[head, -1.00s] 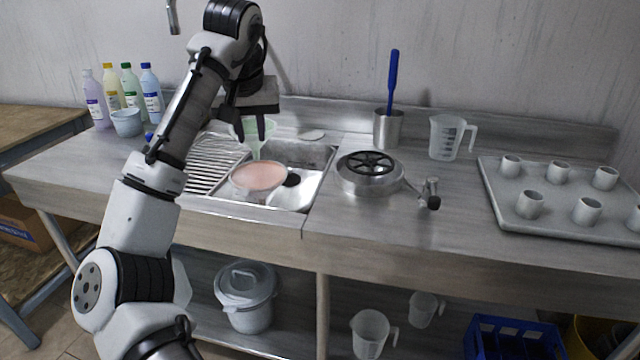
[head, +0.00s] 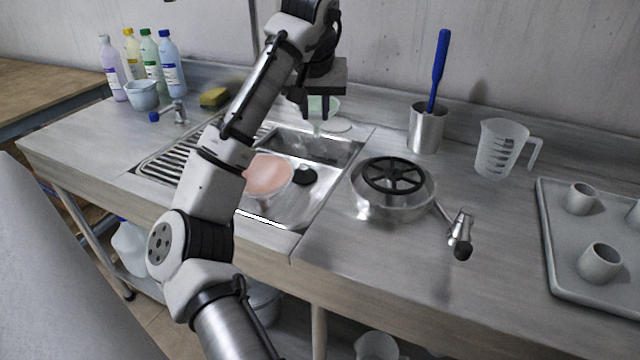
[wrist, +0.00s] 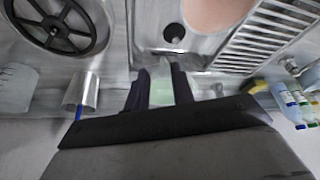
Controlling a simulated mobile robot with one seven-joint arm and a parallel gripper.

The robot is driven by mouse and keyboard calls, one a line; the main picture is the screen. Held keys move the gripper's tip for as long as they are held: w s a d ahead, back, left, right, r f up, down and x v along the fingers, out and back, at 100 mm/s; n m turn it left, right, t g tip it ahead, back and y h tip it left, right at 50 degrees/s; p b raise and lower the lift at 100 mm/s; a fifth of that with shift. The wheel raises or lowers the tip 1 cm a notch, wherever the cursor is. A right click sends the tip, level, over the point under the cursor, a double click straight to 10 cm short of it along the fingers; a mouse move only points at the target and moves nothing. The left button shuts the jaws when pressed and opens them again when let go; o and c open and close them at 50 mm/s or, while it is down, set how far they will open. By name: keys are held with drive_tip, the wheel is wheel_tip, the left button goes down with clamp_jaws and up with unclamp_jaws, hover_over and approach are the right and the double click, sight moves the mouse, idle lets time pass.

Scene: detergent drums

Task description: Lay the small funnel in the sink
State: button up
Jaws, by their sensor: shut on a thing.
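The small funnel (head: 316,107) is pale green and see-through. My gripper (head: 315,112) is shut on it and holds it over the back part of the sink (head: 343,150), spout pointing down. In the wrist view the funnel (wrist: 161,92) shows between the two dark fingers of my gripper (wrist: 160,82). The funnel appears above the basin, not touching its floor.
A dark drain piece (head: 305,175) lies on the sink floor. A ribbed drainboard (head: 185,160) is left of the basin.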

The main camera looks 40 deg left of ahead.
wheel_tip(320, 180, down, 16)
drive_tip(key=shift+f, duration=0.3)
drive_tip(key=shift+f, duration=0.4)
drive_tip(key=o, duration=0.5)
drive_tip(key=shift+f, duration=0.1)
drive_tip(key=shift+o, duration=0.8)
